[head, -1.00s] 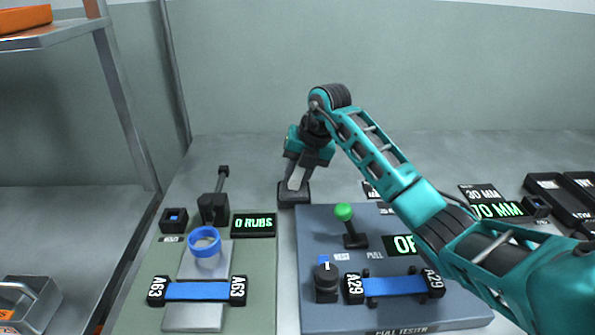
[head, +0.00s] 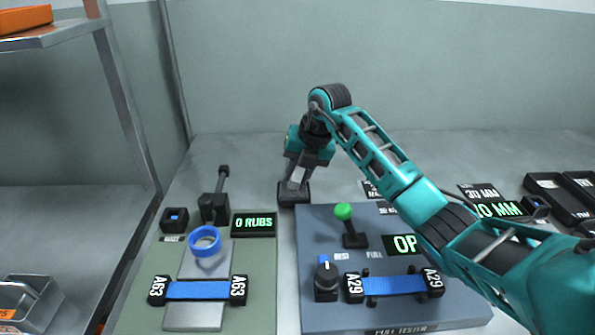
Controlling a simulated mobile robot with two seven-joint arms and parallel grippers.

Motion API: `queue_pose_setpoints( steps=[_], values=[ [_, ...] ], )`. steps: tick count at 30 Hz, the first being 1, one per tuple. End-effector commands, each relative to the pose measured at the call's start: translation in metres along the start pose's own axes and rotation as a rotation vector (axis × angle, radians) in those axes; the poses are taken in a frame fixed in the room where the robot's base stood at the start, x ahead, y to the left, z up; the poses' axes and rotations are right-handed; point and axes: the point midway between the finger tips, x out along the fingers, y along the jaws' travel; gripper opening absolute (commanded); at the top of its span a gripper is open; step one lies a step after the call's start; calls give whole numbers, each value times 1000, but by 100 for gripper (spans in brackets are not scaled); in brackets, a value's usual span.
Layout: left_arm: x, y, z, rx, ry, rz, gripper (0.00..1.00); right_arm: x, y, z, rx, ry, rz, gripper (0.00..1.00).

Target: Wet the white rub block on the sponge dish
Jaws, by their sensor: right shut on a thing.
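My right gripper (head: 301,172) points down at the back of the bench, its arm coming in from the right. It is shut on the white rub block (head: 297,176), which shows as a small pale patch between the dark fingers. The block is at the black sponge dish (head: 294,195), directly over it. The fingers hide much of the block and the inside of the dish, so I cannot tell whether the block touches the sponge. My left gripper is not in view.
The rub tester (head: 148,320) at left has a blue ring (head: 205,241), a blue strap (head: 197,290) and a "0 RUBS" display (head: 254,224). The pull tester (head: 320,225) with a green-knobbed lever (head: 344,212) stands in front of the dish. Black trays (head: 556,200) lie far right.

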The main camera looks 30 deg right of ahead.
Motion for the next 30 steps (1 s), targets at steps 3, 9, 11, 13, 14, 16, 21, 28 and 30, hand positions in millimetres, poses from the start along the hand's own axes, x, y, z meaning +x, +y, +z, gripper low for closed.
queue_pose_setpoints(
  steps=[3, 9, 11, 13, 14, 16, 21, 28, 30],
  values=[
    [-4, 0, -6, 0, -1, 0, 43, -6, 1, 0, 0, 4, -4, 0],
    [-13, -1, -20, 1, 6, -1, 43, -22, 6, 4, 0, 3, -2, 0],
    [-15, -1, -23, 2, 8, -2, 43, -27, 8, 6, 0, 2, -3, 0],
    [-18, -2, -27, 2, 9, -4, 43, -32, 10, 7, -1, 2, -3, 0],
    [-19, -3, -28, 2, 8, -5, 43, -34, 10, 7, -1, 2, -3, 0],
    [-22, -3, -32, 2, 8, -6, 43, -40, 12, 8, -1, 1, -2, 0],
    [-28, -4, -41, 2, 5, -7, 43, -53, 17, 11, 0, 1, -1, 0],
    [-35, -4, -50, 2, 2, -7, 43, -66, 21, 14, 0, 0, -1, 0],
    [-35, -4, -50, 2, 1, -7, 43, -66, 21, 14, 0, 1, -1, 0]
  ],
)
